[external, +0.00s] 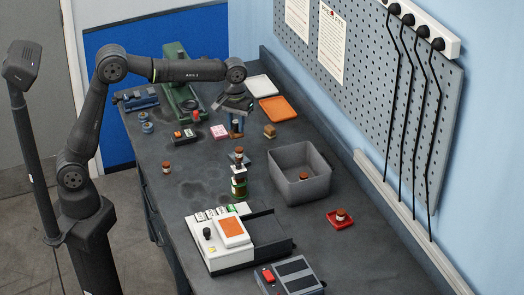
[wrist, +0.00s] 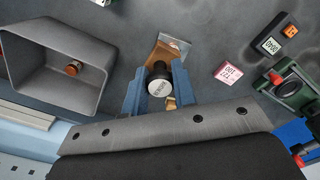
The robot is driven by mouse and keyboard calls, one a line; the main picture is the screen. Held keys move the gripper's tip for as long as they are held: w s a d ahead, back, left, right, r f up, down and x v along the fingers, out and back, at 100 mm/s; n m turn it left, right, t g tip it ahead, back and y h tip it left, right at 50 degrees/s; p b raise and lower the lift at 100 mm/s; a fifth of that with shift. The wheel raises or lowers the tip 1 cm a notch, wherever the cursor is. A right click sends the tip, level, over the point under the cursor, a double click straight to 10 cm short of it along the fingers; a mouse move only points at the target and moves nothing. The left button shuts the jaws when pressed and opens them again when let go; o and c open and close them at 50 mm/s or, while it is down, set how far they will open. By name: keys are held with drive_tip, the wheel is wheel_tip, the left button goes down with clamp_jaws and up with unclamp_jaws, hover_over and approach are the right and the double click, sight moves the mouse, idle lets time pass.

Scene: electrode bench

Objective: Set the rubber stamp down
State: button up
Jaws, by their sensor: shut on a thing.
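The rubber stamp (wrist: 158,88) is between the blue fingers of my gripper (wrist: 157,90) in the wrist view, its dark knob and round lettered white cap facing the camera. A brown wood-coloured part (wrist: 163,52) shows just beyond the knob; I cannot tell for sure whether it is the stamp's base. In the external view my gripper (external: 236,127) points down over the back middle of the bench and is shut on the stamp, which is mostly hidden by the fingers. Whether its bottom touches the bench is not clear.
A pink pad (external: 220,132) and a small timer (external: 183,136) lie left of my gripper. A small brown block (external: 270,131) and an orange tray (external: 278,109) are to the right. A grey bin (external: 288,158) stands in front right.

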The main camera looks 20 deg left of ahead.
drive_tip(key=s+d, duration=0.3)
drive_tip(key=s, duration=0.1)
drive_tip(key=shift+w+a+f, duration=0.1)
drive_tip(key=shift+w+f, duration=0.05)
drive_tip(key=shift+f, duration=3.6)
drive_tip(key=shift+w+f, duration=0.15)
drive_tip(key=shift+f, duration=3.6)
drive_tip(key=shift+f, duration=0.1)
drive_tip(key=o, duration=0.6)
drive_tip(key=shift+f, duration=0.1)
drive_tip(key=shift+c, duration=0.2)
drive_tip(key=o, duration=0.4)
drive_tip(key=shift+o, duration=0.2)
drive_tip(key=shift+o, duration=0.4)
wheel_tip(320, 180, up, 12)
drive_tip(key=shift+r, duration=0.2)
